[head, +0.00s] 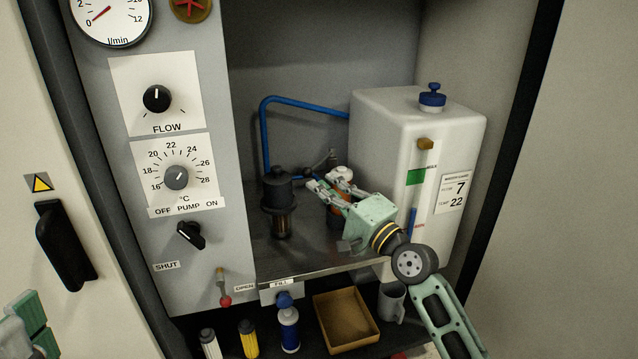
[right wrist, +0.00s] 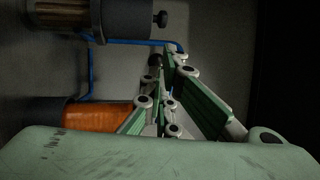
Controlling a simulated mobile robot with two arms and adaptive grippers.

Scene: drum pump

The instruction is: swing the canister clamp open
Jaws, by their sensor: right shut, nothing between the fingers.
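A canister with an orange body (head: 335,217) stands on the cabinet shelf, mostly hidden behind my right gripper. The orange body also shows at the left of the right wrist view (right wrist: 100,117). My right gripper (head: 328,183) is shut and empty, with its fingers at the canister's top. In the right wrist view its fingers (right wrist: 168,60) come together beyond the orange body; I cannot tell whether they touch anything. A small metal piece with a dark end (head: 325,160) shows just behind the fingers. I cannot make out the clamp clearly. Part of my left arm (head: 30,320) shows at the lower left.
A dark filter housing (head: 278,190) stands close left of the gripper. A white tank (head: 380,140) with a blue cap is close on the right. A blue pipe (head: 265,130) runs behind. Below are bottles, a brown tray (head: 345,345) and a grey mug (head: 391,302).

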